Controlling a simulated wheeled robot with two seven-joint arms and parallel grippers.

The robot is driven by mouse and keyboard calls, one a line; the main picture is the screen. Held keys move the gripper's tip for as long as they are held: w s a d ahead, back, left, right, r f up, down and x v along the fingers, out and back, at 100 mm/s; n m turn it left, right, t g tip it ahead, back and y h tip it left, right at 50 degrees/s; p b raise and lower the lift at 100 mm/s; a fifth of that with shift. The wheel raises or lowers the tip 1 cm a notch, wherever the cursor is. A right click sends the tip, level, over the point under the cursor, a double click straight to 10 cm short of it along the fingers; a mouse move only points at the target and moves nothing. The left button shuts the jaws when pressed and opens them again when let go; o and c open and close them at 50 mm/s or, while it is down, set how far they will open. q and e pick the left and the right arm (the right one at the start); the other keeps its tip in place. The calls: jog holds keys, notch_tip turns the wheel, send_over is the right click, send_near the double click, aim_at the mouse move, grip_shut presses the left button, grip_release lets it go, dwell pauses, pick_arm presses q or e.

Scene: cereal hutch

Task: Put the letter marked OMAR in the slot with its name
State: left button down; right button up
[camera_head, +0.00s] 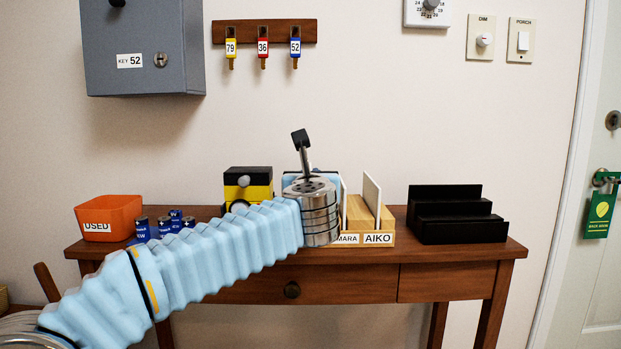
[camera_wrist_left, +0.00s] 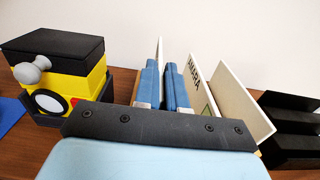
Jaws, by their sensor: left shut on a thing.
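My left gripper (camera_wrist_left: 164,88) has its two blue fingers close together on a thin pale letter (camera_wrist_left: 159,50), seen edge-on, its name unreadable. It is over the left part of the wooden letter sorter (camera_head: 385,224). In the head view my wrist hides the gripper and the sorter's left end. The sorter's visible labels read "MARA", partly covered, and AIKO. A letter marked AMARA (camera_wrist_left: 199,92) stands right of the fingers, and another pale letter (camera_head: 371,200) stands in the AIKO slot. No OMAR label shows. My right gripper is out of view.
A yellow and black object (camera_wrist_left: 62,72) with a grey knob stands left of the sorter. A black stepped stand (camera_head: 457,220) is at the right. An orange USED bin (camera_head: 108,212) and several blue batteries (camera_head: 165,226) are at the left of the wooden table (camera_head: 345,285).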

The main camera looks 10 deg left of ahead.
pick_arm(q)
jog(key=c, duration=0.7)
grip_release()
jog(key=shift+c, duration=0.2)
jog(key=shift+r, duration=0.1)
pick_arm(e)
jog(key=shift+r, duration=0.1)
pick_arm(q)
jog(key=shift+r+p, duration=2.15)
jog(key=shift+r, duration=0.3)
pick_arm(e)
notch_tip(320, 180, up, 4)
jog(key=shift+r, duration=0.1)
